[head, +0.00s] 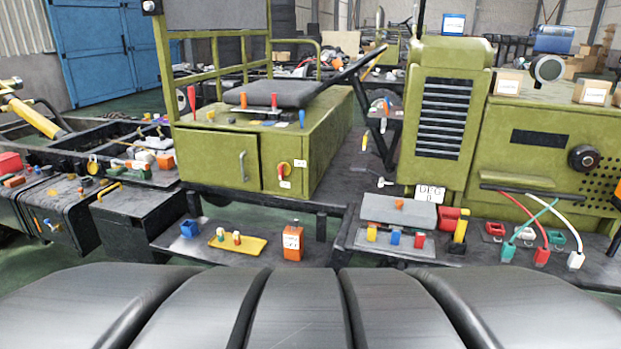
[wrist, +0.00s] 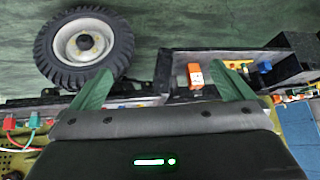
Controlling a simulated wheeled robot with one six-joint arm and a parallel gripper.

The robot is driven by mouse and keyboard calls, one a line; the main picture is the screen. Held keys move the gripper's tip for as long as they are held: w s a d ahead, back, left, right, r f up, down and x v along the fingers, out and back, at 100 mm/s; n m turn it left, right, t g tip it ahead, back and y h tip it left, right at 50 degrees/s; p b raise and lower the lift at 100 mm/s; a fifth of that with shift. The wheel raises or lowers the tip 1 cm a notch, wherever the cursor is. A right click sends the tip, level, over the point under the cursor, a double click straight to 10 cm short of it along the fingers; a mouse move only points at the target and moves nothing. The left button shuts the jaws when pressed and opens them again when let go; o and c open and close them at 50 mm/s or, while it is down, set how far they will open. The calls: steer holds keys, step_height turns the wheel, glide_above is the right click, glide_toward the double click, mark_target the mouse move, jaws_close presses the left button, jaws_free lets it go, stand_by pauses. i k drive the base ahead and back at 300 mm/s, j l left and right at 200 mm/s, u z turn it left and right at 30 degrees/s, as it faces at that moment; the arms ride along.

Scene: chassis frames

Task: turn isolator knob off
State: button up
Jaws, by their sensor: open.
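The isolator knob (head: 284,169) is a small red knob with yellow around it. It sits on the end face of the olive-green box (head: 318,150) under the black seat, right of a cabinet door with a handle. White labels are beside and below it. Its exact turn position is too small to tell. My gripper (wrist: 160,88) shows in the wrist view with two green fingers spread wide and nothing between them. The knob cannot be made out in the wrist view. My gripper is not visible in the head view, so its distance from the knob cannot be told.
An orange box (head: 293,242), a yellow tray (head: 238,243) and a blue cup (head: 189,228) stand on the low shelf below. Coloured blocks and cables lie at right. A black steering wheel (head: 348,68) overhangs the box. A large tyre (wrist: 84,48) shows in the wrist view.

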mark_target(281, 168)
steer(key=i+j, duration=0.3)
steer(key=i, duration=0.35)
steer(key=i+j, duration=0.15)
steer(key=i, duration=0.35)
steer(key=j+u, duration=0.05)
